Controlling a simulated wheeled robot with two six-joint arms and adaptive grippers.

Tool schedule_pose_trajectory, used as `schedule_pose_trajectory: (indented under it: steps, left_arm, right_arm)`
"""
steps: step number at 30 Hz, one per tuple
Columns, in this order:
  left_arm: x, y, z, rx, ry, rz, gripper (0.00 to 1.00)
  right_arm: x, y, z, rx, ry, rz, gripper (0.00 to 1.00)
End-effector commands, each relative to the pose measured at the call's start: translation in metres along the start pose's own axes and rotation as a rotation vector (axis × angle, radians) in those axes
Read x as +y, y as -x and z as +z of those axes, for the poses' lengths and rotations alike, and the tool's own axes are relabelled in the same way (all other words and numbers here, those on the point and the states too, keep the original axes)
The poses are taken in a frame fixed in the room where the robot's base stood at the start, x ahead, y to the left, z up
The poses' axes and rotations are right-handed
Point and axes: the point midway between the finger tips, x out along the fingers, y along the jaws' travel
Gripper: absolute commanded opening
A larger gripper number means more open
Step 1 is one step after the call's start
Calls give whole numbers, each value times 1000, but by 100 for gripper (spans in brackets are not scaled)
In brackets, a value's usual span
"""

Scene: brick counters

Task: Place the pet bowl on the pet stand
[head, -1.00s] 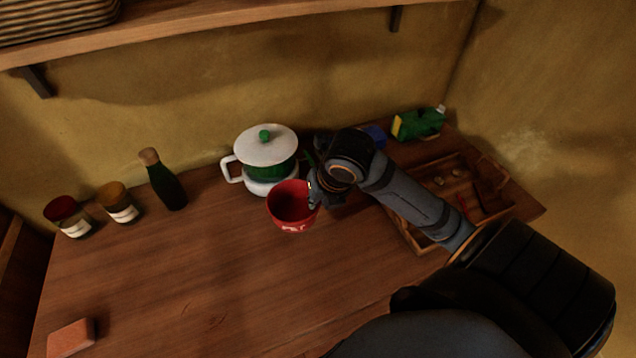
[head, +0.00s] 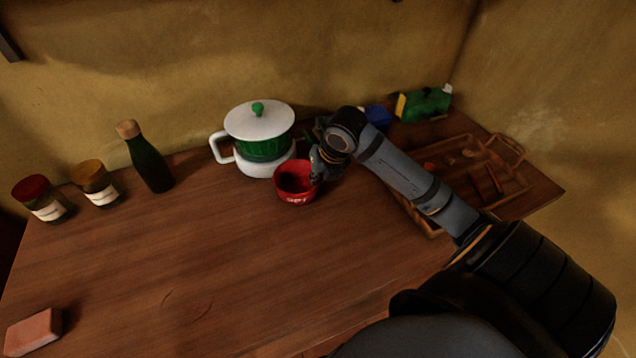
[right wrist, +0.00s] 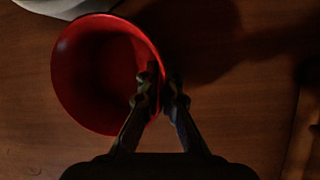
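The red pet bowl (head: 294,194) with white lettering is upright over the wooden counter, just in front of the pot; I cannot tell if its base touches the wood. My right gripper (head: 318,171) is at the bowl's right side. In the right wrist view, the gripper (right wrist: 161,82) has one finger inside the bowl (right wrist: 88,75) and one outside, closed on its rim. I cannot make out a pet stand in these views. My left gripper is out of view.
A green and white lidded pot (head: 262,150) stands behind the bowl. A dark bottle (head: 150,163) and two jars (head: 95,183) are at left, a pinkish block (head: 33,332) at front left. A wooden tray (head: 505,196) and green container (head: 425,104) are at right. The counter's middle is clear.

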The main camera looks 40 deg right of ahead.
Motion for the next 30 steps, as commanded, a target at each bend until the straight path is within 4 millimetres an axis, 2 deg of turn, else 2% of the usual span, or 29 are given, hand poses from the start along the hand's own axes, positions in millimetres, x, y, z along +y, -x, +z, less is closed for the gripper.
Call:
schedule_pose_trajectory:
  steps: [8,9,14,23,26,30]
  left_arm:
    - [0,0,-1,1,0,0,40]
    - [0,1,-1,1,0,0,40]
    - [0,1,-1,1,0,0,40]
    - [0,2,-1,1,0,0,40]
    - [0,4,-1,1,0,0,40]
    - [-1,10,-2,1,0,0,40]
  right_arm:
    - [-1,-2,-1,4,-2,-1,0]
    - [-1,-1,-1,4,-2,-1,7]
    - [-1,-1,-1,4,-1,-2,28]
    - [0,1,0,3,-1,-1,28]
    - [-1,8,1,1,2,-4,28]
    - [-2,34,2,-1,6,-8,28]
